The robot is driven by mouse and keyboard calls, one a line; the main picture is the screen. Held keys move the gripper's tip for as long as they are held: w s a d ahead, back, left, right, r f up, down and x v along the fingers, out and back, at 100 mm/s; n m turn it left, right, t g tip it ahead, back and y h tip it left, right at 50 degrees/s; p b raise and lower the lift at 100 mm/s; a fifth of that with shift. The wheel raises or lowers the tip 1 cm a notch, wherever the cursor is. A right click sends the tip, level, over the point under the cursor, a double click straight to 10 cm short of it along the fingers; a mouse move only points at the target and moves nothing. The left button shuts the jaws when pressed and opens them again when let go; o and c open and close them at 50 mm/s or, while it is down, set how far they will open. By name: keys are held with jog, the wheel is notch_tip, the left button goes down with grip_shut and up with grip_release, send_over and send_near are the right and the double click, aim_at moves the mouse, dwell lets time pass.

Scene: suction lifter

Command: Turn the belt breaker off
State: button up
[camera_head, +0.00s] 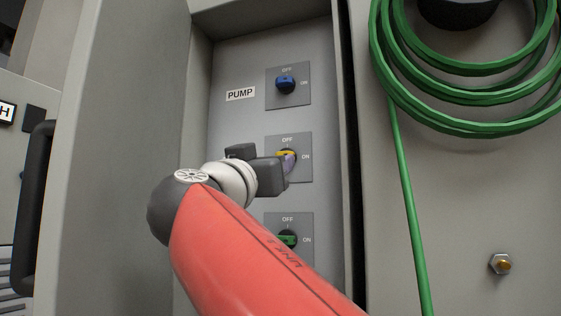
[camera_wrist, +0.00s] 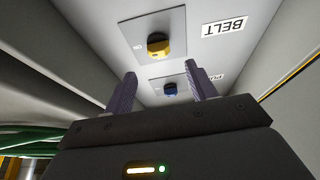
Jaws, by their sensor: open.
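The belt breaker is a yellow knob (camera_head: 286,153) on the middle grey plate in the cabinet, with OFF above and ON to its right. My gripper (camera_head: 288,164) partly covers it in the head view. In the wrist view the yellow knob (camera_wrist: 158,45) shows beyond my open fingers (camera_wrist: 160,69), near an upside-down BELT label (camera_wrist: 223,27). No finger visibly grips the knob; whether one touches it I cannot tell. The knob's exact setting is unclear.
A blue knob (camera_head: 285,84) by the PUMP label (camera_head: 240,94) is above, and a green knob (camera_head: 287,239) below. The cabinet's side walls stand close on both sides. A coiled green hose (camera_head: 440,117) hangs at right. A black handle (camera_head: 35,205) is at left.

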aim_at(282, 152)
jog(key=p+x, duration=0.1)
jog(key=x, duration=0.1)
jog(key=p+x, duration=0.1)
jog(key=x, duration=0.1)
jog(key=p+x, duration=0.2)
jog(key=shift+r, duration=0.35)
jog(key=shift+w+d, duration=0.3)
jog(key=shift+w, duration=0.25)
jog(key=c, duration=1)
